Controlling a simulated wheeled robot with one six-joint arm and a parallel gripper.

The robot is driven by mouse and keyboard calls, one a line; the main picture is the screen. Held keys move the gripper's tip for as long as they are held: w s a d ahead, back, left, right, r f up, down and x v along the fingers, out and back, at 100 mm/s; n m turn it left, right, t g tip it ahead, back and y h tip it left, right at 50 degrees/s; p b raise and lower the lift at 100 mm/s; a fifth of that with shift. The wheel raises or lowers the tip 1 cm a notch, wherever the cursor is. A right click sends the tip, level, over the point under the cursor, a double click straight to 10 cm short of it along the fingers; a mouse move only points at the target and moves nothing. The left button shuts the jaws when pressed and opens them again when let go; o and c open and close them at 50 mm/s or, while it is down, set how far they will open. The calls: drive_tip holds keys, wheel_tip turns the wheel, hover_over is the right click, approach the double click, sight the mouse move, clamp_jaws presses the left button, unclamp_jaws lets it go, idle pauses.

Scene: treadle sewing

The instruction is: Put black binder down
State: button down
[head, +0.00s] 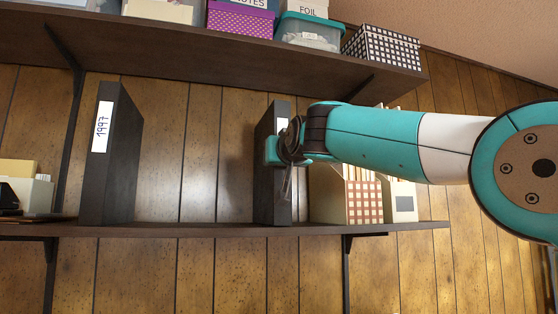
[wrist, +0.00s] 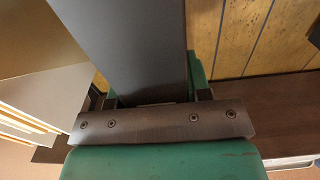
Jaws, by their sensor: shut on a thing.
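A black binder (head: 266,190) is upright at the lower shelf in the head view, right of the middle. My gripper (head: 283,150) is at its front edge and shut on it. In the wrist view, the binder (wrist: 130,40) rises as a dark slab from between the jaws of my gripper (wrist: 158,103). Its bottom edge is at the level of the shelf board; I cannot tell whether it touches. A pale label shows at its top, partly hidden by my arm. A second black binder labelled 1997 (head: 110,170) stands on the shelf to the left.
The lower shelf (head: 180,230) is bare between the two binders. A checked file holder (head: 362,202) with papers stands close right of the held binder, partly behind my arm. The upper shelf (head: 210,60) overhangs, bearing several boxes. A cream box (head: 30,195) sits far left.

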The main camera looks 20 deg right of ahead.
drive_tip(key=shift+f, duration=0.1)
drive_tip(key=c, duration=0.6)
unclamp_jaws()
drive_tip(key=shift+o, duration=0.2)
drive_tip(key=s+b, duration=0.6)
drive_tip(key=s, duration=0.6)
drive_tip(key=s+a+f+n+g+y, duration=0.2)
drive_tip(key=f+g, duration=0.2)
drive_tip(key=f, duration=0.8)
drive_tip(key=s+a+f+n+g+y, duration=0.1)
drive_tip(key=s+a+f+n+g, duration=0.15)
drive_tip(key=f, duration=0.95)
drive_tip(key=s+f+n+g+y, duration=0.1)
drive_tip(key=s+f+g, duration=1)
drive_tip(key=s+f, duration=1.1)
wheel_tip(320, 180, down, 2)
drive_tip(key=shift+s+f+n+b, duration=0.25)
drive_tip(key=shift+s+n+b, duration=0.15)
drive_tip(key=shift+n, duration=0.35)
